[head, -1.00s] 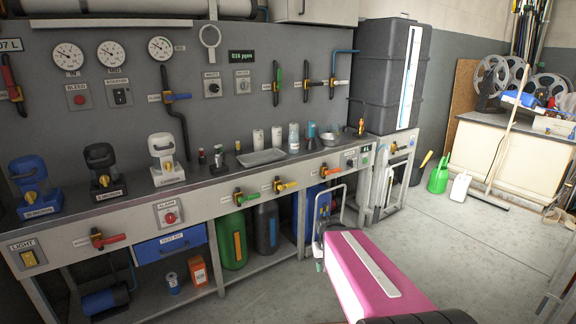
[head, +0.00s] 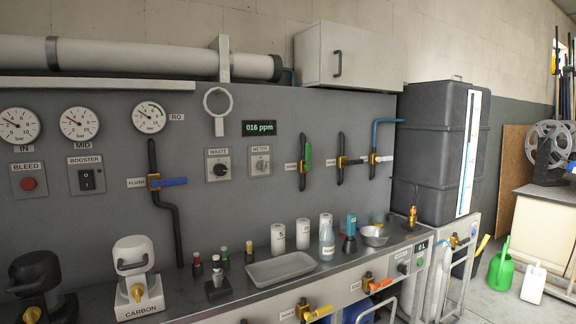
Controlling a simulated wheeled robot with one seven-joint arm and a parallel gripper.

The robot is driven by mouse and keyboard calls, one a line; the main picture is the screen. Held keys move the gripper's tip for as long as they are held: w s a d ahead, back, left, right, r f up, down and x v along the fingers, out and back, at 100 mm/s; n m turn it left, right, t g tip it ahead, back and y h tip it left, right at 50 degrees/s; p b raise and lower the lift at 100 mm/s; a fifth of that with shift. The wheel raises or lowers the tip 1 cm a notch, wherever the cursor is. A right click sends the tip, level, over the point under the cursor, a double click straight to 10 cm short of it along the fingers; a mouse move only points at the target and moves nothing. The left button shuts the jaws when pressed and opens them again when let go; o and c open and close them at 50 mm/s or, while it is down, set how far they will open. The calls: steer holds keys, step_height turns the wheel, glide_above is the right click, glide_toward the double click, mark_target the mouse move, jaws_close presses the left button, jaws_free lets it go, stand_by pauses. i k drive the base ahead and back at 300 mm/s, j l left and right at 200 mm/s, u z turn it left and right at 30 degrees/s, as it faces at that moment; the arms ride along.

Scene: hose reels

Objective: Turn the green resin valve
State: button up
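A valve with a green handle (head: 307,153) is on the grey wall panel, right of the meter switch. Its handle points straight up along a dark vertical pipe. The small label at its left is too small to read, so I cannot tell whether it says resin. Another green-handled valve, on the bench front in the earlier view, is below the frame now. My gripper is not in view.
The bench top (head: 215,301) holds a pale tray (head: 281,268), white cylinders, small bottles and a metal bowl (head: 374,236). A blue-handled flush valve (head: 168,182) is left on the panel. A dark tank (head: 436,150) stands at the right end.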

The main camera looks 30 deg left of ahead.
mark_target(308, 146)
steer(key=i+u, duration=0.1)
steer(key=u, duration=1.3)
